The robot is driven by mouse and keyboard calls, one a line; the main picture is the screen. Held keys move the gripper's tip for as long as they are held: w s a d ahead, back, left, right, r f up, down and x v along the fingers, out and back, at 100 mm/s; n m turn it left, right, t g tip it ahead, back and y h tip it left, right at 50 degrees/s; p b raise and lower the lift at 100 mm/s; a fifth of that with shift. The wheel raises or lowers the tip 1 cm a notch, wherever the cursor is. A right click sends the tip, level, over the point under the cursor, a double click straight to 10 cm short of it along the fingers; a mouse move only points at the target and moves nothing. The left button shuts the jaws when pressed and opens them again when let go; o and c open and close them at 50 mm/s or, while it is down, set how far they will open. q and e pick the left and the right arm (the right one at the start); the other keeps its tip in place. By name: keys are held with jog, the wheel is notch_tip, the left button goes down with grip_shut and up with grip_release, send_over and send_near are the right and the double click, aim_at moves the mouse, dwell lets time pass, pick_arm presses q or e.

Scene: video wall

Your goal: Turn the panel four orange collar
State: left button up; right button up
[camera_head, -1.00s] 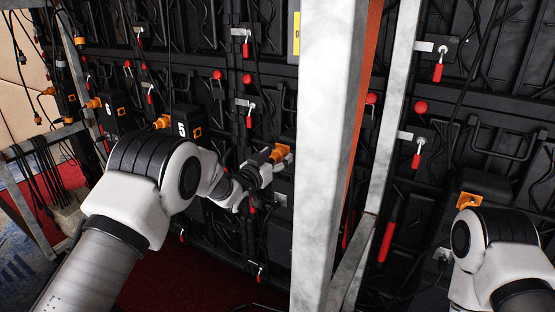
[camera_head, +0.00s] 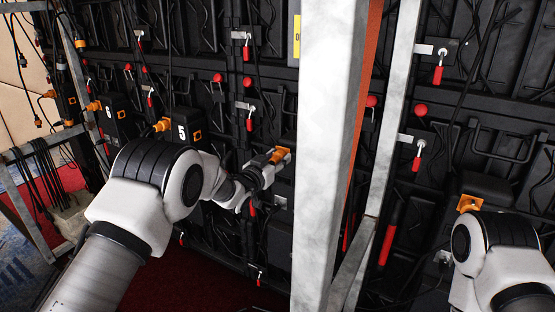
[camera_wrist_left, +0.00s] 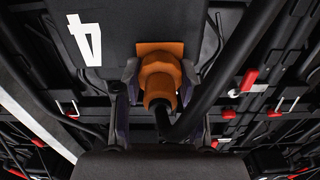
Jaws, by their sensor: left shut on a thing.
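The orange collar (camera_wrist_left: 160,82) of panel four shows in the left wrist view, below an orange flange and beside the black box marked with a white 4 (camera_wrist_left: 85,40). A black cable runs down from the collar. My left gripper (camera_wrist_left: 158,88) has one finger on each side of the collar and is shut on it. In the head view the left gripper (camera_head: 266,168) reaches the orange connector (camera_head: 281,154) just left of the grey post. The number 4 is hidden in the head view. My right arm shows at the lower right; its gripper is not visible.
A wide grey steel post (camera_head: 325,150) stands just right of the left gripper. Panels 5 (camera_head: 182,132) and 6 (camera_head: 109,112) with orange connectors are to the left. Red-handled latches (camera_head: 438,73) and hanging black cables cover the wall. Another orange connector (camera_head: 468,202) is at right.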

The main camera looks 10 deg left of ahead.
pick_arm(q)
jog(key=m+b, duration=0.2)
jog(key=m, duration=0.3)
jog(key=shift+f, duration=0.1)
jog(key=shift+d+m+b, duration=0.1)
jog(key=shift+m+b, duration=0.55)
jog(key=shift+m, duration=1.05)
jog(key=o, duration=1.1)
jog(key=shift+o, duration=0.2)
jog(key=v, duration=1.2)
